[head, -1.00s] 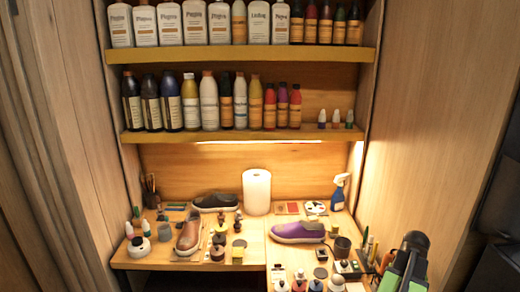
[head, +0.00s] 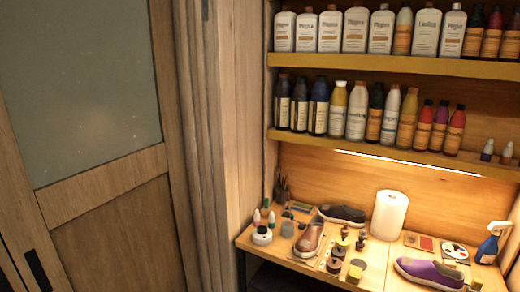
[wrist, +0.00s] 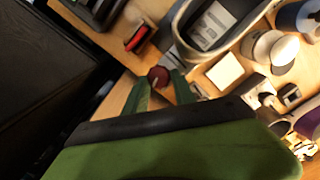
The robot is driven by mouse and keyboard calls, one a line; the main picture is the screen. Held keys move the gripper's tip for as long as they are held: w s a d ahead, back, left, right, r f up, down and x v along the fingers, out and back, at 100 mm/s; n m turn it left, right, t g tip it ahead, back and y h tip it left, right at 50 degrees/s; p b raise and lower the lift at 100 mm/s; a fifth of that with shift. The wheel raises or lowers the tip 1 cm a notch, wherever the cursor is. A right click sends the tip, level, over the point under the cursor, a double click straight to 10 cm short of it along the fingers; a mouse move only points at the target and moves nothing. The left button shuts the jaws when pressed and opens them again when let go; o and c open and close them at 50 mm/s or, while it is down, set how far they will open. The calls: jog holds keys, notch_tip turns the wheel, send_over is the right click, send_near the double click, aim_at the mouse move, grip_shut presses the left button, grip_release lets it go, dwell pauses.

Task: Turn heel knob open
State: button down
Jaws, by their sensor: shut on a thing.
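A small dark red knob (wrist: 158,76) with a pale mark shows in the wrist view. I take it to be the heel knob. My gripper (wrist: 160,84) has its two green fingers on either side of the knob and is shut on it. The knob sits at the end of a grey piece beside a grey-rimmed oval form (wrist: 178,22) with a pale label inside, possibly a shoe. How far the knob is turned cannot be told. In the head view, my gripper and this knob are out of frame.
The head view shows a brown shoe (head: 309,240), a dark shoe (head: 342,214), a purple shoe (head: 430,273) and a paper roll (head: 389,215) on the bench. Small jars crowd the bench. In the wrist view, a red-topped item (wrist: 137,38) and white-lidded jars (wrist: 276,47) are close by.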

jog(key=n, duration=0.1)
jog(key=n+h, duration=0.1)
jog(key=shift+w+a+n+g, duration=0.2)
jog(key=shift+n+g, duration=0.1)
jog(key=shift+n, duration=0.1)
jog(key=shift+d+n, duration=0.2)
jog(key=shift+n, duration=0.2)
jog(key=shift+a+n+h, duration=0.2)
jog(key=shift+n+h, duration=0.3)
jog(key=shift+n, duration=0.4)
jog(key=shift+n+h+b, duration=0.3)
jog(key=shift+n+b, duration=0.05)
jog(key=shift+n, duration=0.25)
jog(key=shift+s+d+r+n, duration=0.1)
jog(key=shift+d+n, duration=0.15)
jog(key=shift+n, duration=0.05)
jog(key=c, duration=2.2)
grip_release()
jog(key=shift+a+n+h+b, duration=0.3)
jog(key=shift+n+h, duration=0.3)
jog(key=shift+n, duration=0.4)
jog(key=c, duration=2.1)
grip_release()
jog(key=shift+d+n+h, duration=0.2)
jog(key=shift+n+h, duration=0.2)
jog(key=shift+n, duration=0.5)
jog(key=shift+c, duration=0.2)
jog(key=o, duration=0.9)
jog(key=shift+d, duration=0.2)
